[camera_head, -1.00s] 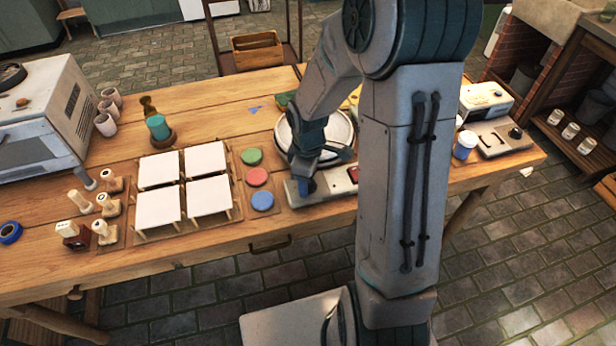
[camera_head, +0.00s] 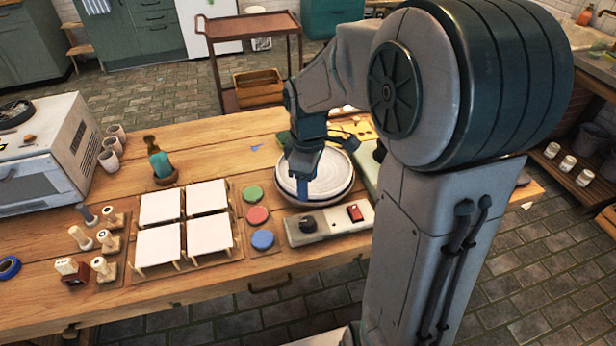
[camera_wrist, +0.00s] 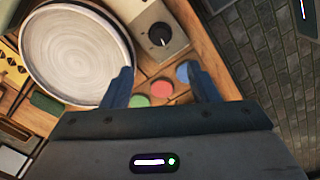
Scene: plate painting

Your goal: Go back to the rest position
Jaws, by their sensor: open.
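My gripper (camera_head: 301,190) hangs over the right part of the wooden table, in front of the round whitish plate (camera_head: 333,183). In the wrist view its two blue fingers (camera_wrist: 163,88) stand apart with nothing held between them. The plate also shows in the wrist view (camera_wrist: 77,55), to the left of the fingers. A control box (camera_head: 330,224) with a black knob and a red switch sits at the table's front edge, just in front of the plate.
Green (camera_head: 253,194), red (camera_head: 257,215) and blue (camera_head: 262,240) discs lie left of the control box. White square tiles (camera_head: 159,206) on small stands and several wooden-handled stamps (camera_head: 81,238) are further left. A white oven (camera_head: 45,140) stands at the far left.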

